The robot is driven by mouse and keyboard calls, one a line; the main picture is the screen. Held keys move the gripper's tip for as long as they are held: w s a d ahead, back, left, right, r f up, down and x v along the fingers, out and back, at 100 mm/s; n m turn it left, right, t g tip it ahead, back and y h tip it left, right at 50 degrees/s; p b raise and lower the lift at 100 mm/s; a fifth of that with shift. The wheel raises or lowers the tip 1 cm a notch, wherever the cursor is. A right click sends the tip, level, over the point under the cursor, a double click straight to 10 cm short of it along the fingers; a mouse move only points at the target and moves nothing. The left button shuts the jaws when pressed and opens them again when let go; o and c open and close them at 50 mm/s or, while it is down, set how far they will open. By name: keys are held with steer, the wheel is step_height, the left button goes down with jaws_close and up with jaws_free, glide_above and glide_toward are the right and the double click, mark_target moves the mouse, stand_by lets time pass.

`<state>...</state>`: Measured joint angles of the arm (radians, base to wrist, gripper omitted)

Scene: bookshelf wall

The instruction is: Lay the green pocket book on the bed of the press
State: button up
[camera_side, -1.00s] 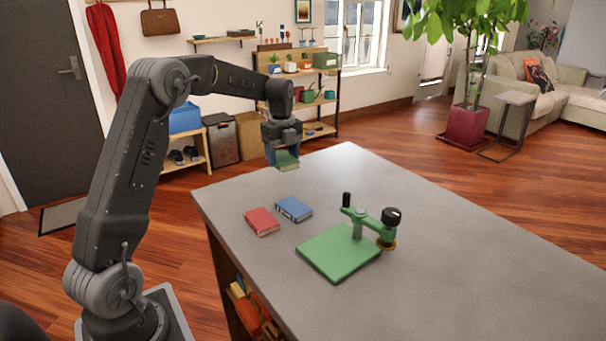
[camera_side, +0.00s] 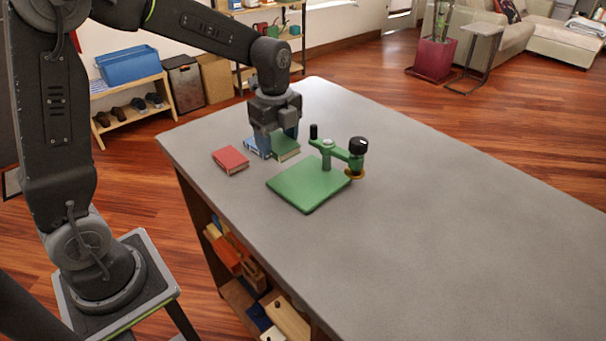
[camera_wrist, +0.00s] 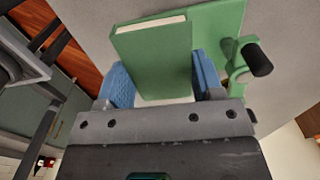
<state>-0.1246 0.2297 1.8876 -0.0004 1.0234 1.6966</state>
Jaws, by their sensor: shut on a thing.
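My gripper (camera_side: 277,128) is shut on the green pocket book (camera_side: 286,147), which hangs below the fingers just behind the press. In the wrist view the green book (camera_wrist: 154,58) sits between the two blue fingers, its pale page edge showing. The green press has a flat square bed (camera_side: 306,184), bare on top, nearer the side camera than the held book. Its arm and dark knob (camera_side: 358,146) stand at the bed's right rear. In the wrist view part of the bed (camera_wrist: 222,22) shows beyond the book. I cannot tell the book's exact height above the table.
A red book (camera_side: 230,160) lies on the grey table (camera_side: 420,210) left of the press. The press's upright black handle (camera_side: 313,131) stands close right of the held book. The table's right side is clear.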

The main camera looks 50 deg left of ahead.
glide_above(303, 183)
step_height(303, 183, down, 4)
steer(key=shift+s+d+r, duration=0.1)
steer(key=shift+r, duration=0.05)
steer(key=shift+f, duration=1.9)
steer(key=shift+f, duration=0.1)
steer(key=o, duration=0.9)
